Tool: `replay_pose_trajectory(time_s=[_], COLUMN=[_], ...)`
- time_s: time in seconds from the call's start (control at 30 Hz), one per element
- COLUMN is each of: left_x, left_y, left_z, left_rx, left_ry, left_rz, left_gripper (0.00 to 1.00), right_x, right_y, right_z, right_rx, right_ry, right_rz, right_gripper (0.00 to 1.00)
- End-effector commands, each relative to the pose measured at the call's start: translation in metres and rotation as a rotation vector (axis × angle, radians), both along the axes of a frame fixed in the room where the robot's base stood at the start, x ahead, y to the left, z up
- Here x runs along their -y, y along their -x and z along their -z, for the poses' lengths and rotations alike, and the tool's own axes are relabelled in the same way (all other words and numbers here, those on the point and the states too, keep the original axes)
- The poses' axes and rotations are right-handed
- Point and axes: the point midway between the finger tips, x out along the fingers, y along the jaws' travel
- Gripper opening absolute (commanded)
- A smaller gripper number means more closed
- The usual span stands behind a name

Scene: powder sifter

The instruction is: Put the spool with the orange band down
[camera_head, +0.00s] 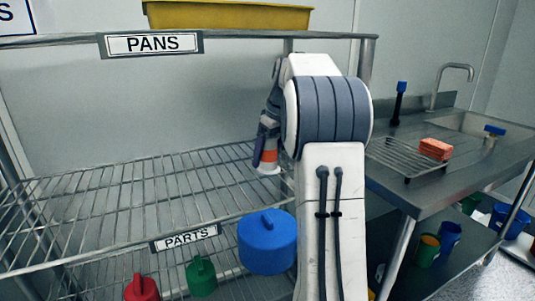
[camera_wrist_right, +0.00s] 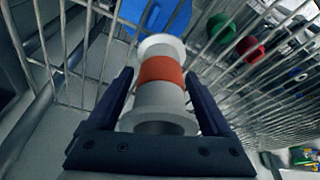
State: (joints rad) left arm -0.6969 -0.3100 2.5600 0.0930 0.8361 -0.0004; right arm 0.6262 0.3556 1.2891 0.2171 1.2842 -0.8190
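The spool with the orange band (camera_head: 269,157) is white with an orange middle. It hangs under my right gripper (camera_head: 268,132) over the right part of the wire shelf in the head view. In the right wrist view the spool (camera_wrist_right: 160,98) lies between the two dark fingers of my right gripper (camera_wrist_right: 159,76), which close on its sides near the band. Its far white end points at the wire racks. Whether that end touches the shelf I cannot tell. My left gripper is not in view.
A yellow pan (camera_head: 228,15) sits on the top shelf. Blue (camera_head: 267,242), green (camera_head: 201,276) and red (camera_head: 142,288) lidded parts are below. A sink counter (camera_head: 430,185) stands at the right.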

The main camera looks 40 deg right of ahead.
Motion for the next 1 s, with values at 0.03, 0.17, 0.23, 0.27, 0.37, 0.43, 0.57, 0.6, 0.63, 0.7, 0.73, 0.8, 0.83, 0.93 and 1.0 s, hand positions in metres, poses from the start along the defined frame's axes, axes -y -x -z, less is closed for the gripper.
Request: replay_pose_trajectory(time_s=[0.03, 0.17, 0.23, 0.27, 0.37, 0.43, 0.57, 0.6, 0.63, 0.7, 0.73, 0.8, 0.83, 0.93, 1.0], left_x=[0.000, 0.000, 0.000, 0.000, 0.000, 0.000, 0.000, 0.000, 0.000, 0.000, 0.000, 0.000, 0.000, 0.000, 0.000], left_y=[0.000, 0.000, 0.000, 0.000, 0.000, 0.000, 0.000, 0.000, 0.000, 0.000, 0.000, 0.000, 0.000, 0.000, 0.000], left_z=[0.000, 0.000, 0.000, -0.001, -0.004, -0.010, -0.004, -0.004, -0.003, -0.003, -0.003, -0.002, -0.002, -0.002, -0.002], left_rx=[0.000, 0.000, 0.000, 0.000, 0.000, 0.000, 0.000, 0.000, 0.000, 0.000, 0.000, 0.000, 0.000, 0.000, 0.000], left_ry=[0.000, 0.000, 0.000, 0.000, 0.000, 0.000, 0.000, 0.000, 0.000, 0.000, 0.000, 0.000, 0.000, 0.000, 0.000], left_rz=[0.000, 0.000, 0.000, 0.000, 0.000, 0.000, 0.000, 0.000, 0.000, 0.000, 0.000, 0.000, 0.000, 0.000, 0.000], left_gripper=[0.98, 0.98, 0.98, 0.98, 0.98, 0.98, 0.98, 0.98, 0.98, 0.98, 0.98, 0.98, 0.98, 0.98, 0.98], right_x=[0.000, 0.000, 0.000, 0.000, 0.000, 0.001, 0.005, 0.006, 0.007, 0.010, 0.011, 0.013, 0.014, 0.016, 0.017], right_y=[0.000, 0.000, 0.000, 0.000, 0.001, 0.003, 0.029, 0.038, 0.045, 0.061, 0.068, 0.083, 0.088, 0.105, 0.112], right_z=[0.000, 0.000, 0.000, -0.001, -0.007, -0.017, -0.015, -0.015, -0.015, -0.015, -0.015, -0.015, -0.015, -0.015, -0.014], right_rx=[0.000, -0.001, -0.001, -0.001, 0.000, 0.000, 0.000, 0.000, 0.001, 0.001, 0.000, 0.000, 0.000, 0.000, 0.000], right_ry=[0.000, -0.001, -0.001, 0.000, 0.000, 0.000, -0.001, -0.002, -0.001, -0.001, -0.001, -0.001, -0.001, 0.000, -0.002], right_rz=[0.000, 0.000, 0.000, 0.000, 0.001, 0.001, 0.005, 0.006, 0.006, 0.006, 0.006, 0.006, 0.005, 0.004, 0.003], right_gripper=[1.00, 1.00, 1.00, 1.00, 1.00, 1.00, 1.00, 1.00, 1.00, 1.00, 1.00, 1.00, 1.00, 1.00, 1.00])
